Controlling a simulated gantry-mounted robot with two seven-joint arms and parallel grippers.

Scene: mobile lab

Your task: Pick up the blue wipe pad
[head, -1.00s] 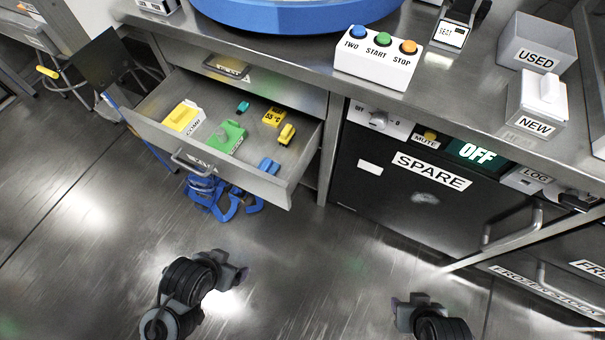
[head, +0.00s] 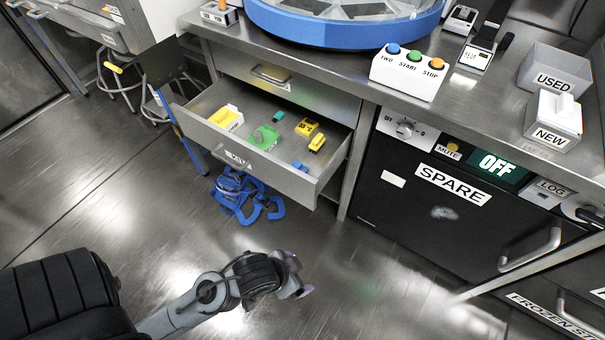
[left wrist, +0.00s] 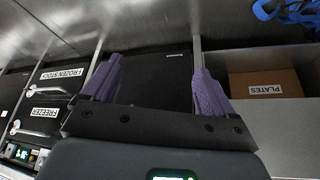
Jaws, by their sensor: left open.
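A small blue item (head: 300,167), which may be the blue wipe pad, lies in the open drawer (head: 317,183) near its front right corner. It is too small to make out clearly. A smaller teal item (head: 278,116) lies further back in the drawer. My left gripper (head: 305,291) is low over the floor, in front of and below the drawer, apart from everything. In the left wrist view its purple fingers (left wrist: 155,85) are spread with nothing between them. My right gripper is out of view.
The drawer also holds a green block (head: 264,138), a yellow-and-white box (head: 226,118) and yellow items (head: 306,127). Blue straps (head: 238,190) hang or lie below it. The counter above holds a button box (head: 408,75). A plates box (left wrist: 265,84) shows in the left wrist view.

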